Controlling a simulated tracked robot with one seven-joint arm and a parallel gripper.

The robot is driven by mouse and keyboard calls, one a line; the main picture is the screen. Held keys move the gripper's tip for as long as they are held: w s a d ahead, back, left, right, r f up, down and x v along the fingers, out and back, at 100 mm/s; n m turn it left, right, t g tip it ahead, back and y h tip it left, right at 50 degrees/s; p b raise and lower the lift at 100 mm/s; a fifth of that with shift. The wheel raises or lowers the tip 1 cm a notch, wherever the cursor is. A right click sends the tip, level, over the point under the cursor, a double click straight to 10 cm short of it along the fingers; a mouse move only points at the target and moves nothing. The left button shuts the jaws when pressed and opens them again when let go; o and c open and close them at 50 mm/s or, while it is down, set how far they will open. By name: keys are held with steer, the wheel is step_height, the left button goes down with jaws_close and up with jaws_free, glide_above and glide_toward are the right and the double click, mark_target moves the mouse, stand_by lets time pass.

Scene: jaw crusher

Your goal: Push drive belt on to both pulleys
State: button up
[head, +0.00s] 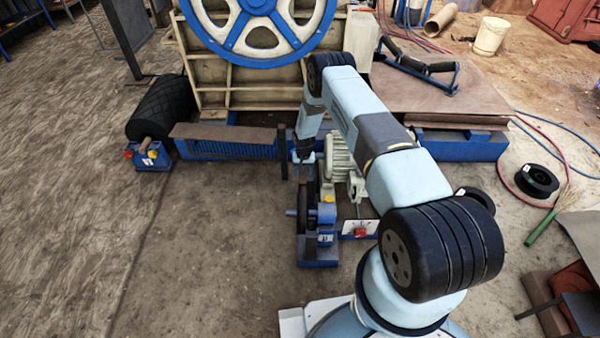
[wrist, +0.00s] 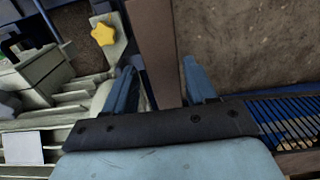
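The large blue and white spoked pulley (head: 262,25) stands upright on the cream crusher frame at the top of the head view. A small dark wheel (head: 310,190), which looks like the motor pulley, stands beside the grey-green motor (head: 339,158). My gripper (head: 303,158) points down just above and behind this wheel. In the wrist view its two blue fingers (wrist: 162,82) are apart, with a flat brown band (wrist: 153,35) running between them. I cannot tell whether this band is the drive belt or whether a finger touches it. No other belt is clearly visible.
A yellow star knob (head: 328,198) is next to the small wheel, and a red button (head: 361,232) sits on the motor base. A blue grille (head: 228,150) with a brown plate lies left of my gripper. A black spool (head: 537,180) and hoses lie right. Floor at front left is clear.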

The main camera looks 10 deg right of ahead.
mark_target(303, 173)
steer(key=shift+o, duration=0.5)
step_height(303, 173, up, 14)
steer(key=shift+f, duration=0.25)
stand_by(0.6)
